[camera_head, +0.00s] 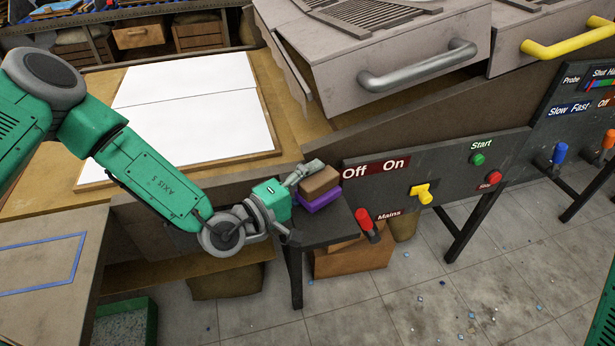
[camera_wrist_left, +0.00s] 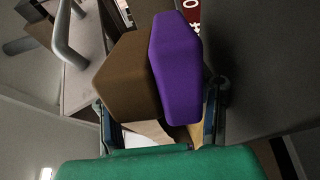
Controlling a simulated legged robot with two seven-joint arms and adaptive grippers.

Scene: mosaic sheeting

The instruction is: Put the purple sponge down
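The purple sponge (camera_head: 319,201) shows as a purple layer beneath a brown block or layer (camera_head: 320,180), at the near end of a dark narrow shelf (camera_head: 325,233). I cannot tell whether brown and purple are one piece. My left gripper (camera_head: 298,187) reaches them from the left, with one grey finger along the brown top. In the left wrist view the purple sponge (camera_wrist_left: 177,68) and the brown part (camera_wrist_left: 129,80) fill the space between the fingers, which press on both sides. Any gap between the sponge and the shelf is hard to see. My right gripper is out of view.
A red-handled Mains lever (camera_head: 366,222) and a yellow switch (camera_head: 421,193) are close on the right. A wooden table with white sheets (camera_head: 190,105) lies behind my left arm. A brown box (camera_head: 352,260) stands below the shelf.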

